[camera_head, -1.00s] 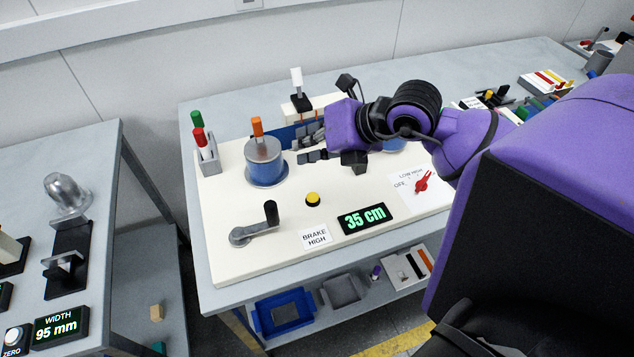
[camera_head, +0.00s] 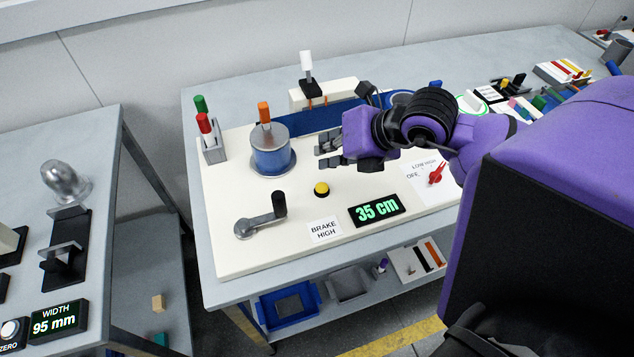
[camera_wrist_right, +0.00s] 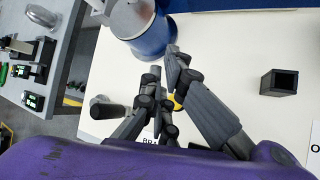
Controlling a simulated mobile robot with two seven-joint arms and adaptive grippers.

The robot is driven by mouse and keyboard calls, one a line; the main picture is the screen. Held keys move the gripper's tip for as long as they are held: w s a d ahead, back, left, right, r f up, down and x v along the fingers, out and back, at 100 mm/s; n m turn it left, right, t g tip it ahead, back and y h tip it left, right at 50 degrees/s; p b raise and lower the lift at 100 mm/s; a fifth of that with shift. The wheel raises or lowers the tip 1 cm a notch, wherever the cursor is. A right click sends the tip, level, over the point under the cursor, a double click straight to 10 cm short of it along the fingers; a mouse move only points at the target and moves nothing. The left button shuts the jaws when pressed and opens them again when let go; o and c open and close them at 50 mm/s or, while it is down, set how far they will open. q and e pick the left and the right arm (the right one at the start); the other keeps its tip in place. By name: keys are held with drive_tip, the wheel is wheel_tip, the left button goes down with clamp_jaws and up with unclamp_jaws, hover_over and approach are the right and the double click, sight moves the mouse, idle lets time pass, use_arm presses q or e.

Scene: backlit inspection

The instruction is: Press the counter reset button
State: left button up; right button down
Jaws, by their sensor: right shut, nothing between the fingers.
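No label on the button is readable. My right gripper (camera_head: 328,150) is shut and empty, above the panel and behind the button in the head view, apart from it. In the right wrist view its fingers (camera_wrist_right: 166,62) partly cover the yellow button (camera_wrist_right: 178,101). My left gripper is not in view.
A blue drum (camera_head: 270,158) with an orange-tipped peg stands left of the gripper. A hollow dark block (camera_wrist_right: 279,83) shows in the wrist view.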

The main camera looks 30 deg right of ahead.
sight(322, 187)
wheel_tip(322, 187, down, 3)
drive_tip(key=shift+f+b, duration=0.1)
drive_tip(key=shift+b, duration=0.45)
drive_tip(key=shift+f, duration=0.35)
drive_tip(key=shift+f+b, duration=0.35)
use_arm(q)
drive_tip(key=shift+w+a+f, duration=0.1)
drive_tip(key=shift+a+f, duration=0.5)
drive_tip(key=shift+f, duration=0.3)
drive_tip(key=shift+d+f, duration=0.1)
use_arm(e)
drive_tip(key=shift+f, duration=0.1)
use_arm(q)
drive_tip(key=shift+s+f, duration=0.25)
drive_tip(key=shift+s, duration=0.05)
use_arm(e)
drive_tip(key=shift+f, duration=0.35)
